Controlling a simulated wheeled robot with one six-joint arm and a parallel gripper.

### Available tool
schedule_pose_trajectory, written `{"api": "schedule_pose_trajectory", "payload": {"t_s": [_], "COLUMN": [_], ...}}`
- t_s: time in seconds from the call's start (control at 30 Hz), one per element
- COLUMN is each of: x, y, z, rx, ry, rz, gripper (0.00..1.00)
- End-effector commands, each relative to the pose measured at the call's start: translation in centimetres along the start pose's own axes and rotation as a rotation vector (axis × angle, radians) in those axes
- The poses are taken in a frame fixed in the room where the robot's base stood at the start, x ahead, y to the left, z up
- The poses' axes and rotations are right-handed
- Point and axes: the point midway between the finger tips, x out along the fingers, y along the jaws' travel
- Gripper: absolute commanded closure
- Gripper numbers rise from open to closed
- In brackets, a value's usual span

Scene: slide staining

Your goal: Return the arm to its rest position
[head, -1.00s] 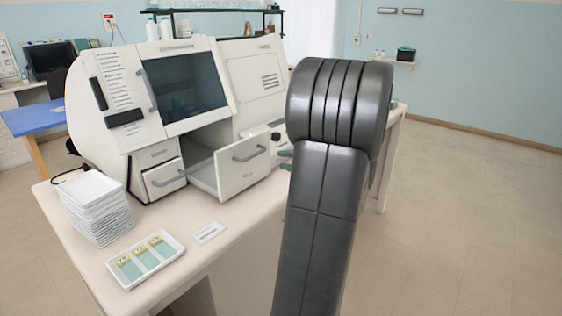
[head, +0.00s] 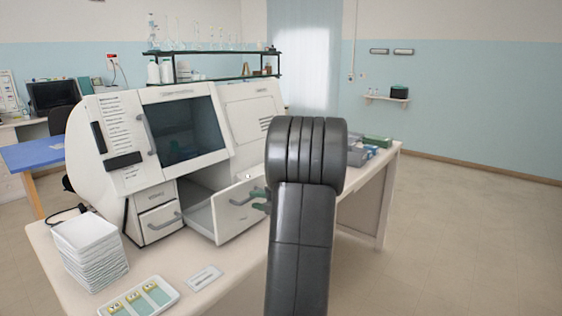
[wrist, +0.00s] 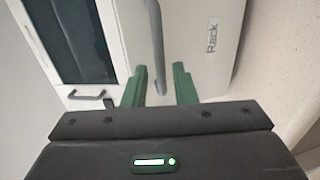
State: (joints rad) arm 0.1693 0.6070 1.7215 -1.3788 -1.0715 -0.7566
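My dark grey arm (head: 303,200) stands raised in front of the bench, bent at the top. My gripper (wrist: 160,66) has two green fingers, apart with nothing held between them. In the wrist view, the grey drawer handle (wrist: 155,40) runs between the fingers' directions; I cannot tell whether they touch it. In the head view, the green fingers (head: 260,199) show partly behind my arm, close to the front of the pulled-out drawer (head: 225,219). The drawer front in the wrist view carries the label "Rack" (wrist: 212,40).
The white staining machine (head: 112,150) stands on the bench (head: 215,262). A stack of white trays (head: 90,250), a tray with slides (head: 165,291) and a small white piece (head: 204,278) lie at the front left. Boxes (head: 372,145) sit at the right end. The floor (head: 470,230) on the right is clear.

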Motion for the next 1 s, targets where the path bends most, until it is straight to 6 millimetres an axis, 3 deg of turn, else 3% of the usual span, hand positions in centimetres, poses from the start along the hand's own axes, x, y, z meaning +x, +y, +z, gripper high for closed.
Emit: {"api": "schedule_pose_trajectory", "payload": {"t_s": [0.1,0.3,0.77,1.0], "x": [2.0,3.8,4.2,4.1], "y": [0.1,0.0,0.0,-1.7], "z": [-0.1,0.0,0.0,-0.8], "rx": [0.000,0.001,0.002,0.066], "ry": [0.003,0.000,-0.001,-0.017], "rz": [-0.001,-0.001,-0.001,-0.038], "gripper": [0.75,0.75,0.75,0.75]}}
